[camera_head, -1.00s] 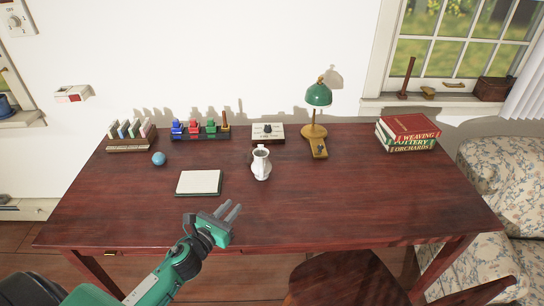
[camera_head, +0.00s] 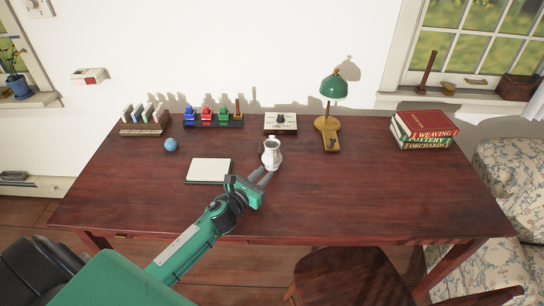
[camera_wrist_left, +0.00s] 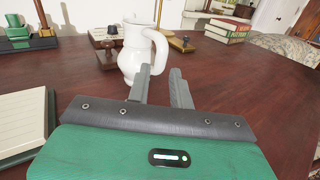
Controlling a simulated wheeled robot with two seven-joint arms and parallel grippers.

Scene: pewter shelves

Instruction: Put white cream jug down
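The white cream jug (camera_head: 271,154) stands upright on the dark red wooden desk (camera_head: 345,195), right of the notepad. It also shows in the left wrist view (camera_wrist_left: 136,50), just beyond my fingers, with its handle on the right side, toward the gripper. My left gripper (camera_head: 265,175) is low over the desk on the near side of the jug. My right gripper is not in view.
A notepad (camera_head: 208,170) lies left of the jug, a blue ball (camera_head: 170,144) farther left. Behind stand a colored inkwell rack (camera_head: 213,120), a small boxed item (camera_head: 281,122) and a green lamp (camera_head: 333,88). Books (camera_head: 425,130) lie at right. The desk's right half is mostly clear.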

